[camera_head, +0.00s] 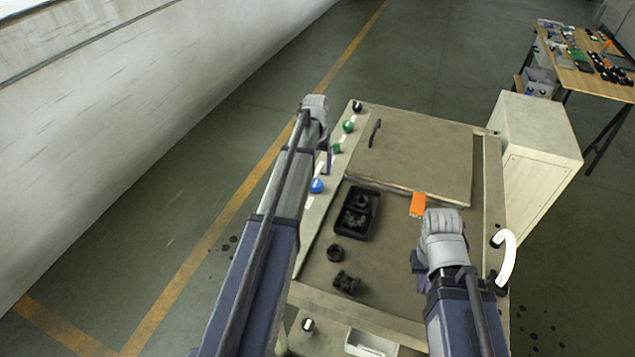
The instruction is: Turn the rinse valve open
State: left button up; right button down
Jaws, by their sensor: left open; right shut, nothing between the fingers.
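A row of knobs runs along the machine's left panel: a black knob (357,106), a far green knob (348,126), a near green knob (337,148) and a blue knob (316,185). No label is readable, so I cannot tell for certain which is the rinse valve. My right gripper (422,284) is shut and empty over the right side of the machine top.
A black tray (347,232), small dark parts (346,283) and an orange block (418,204) lie on the machine top. A raised lid (425,155) covers its far part. A white curved pipe (508,258) stands at right. A cabinet (540,135) and cluttered table (580,65) stand beyond.

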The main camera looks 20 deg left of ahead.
aim_at(316, 183)
pick_arm(q)
notch_tip(316, 183, down, 7)
jog(key=b, duration=0.6)
jog(key=shift+r, duration=0.15)
pick_arm(e)
notch_tip(316, 183, down, 7)
jog(key=shift+r, duration=0.15)
pick_arm(q)
jog(key=shift+c, duration=0.3)
jog(key=c, duration=1.3)
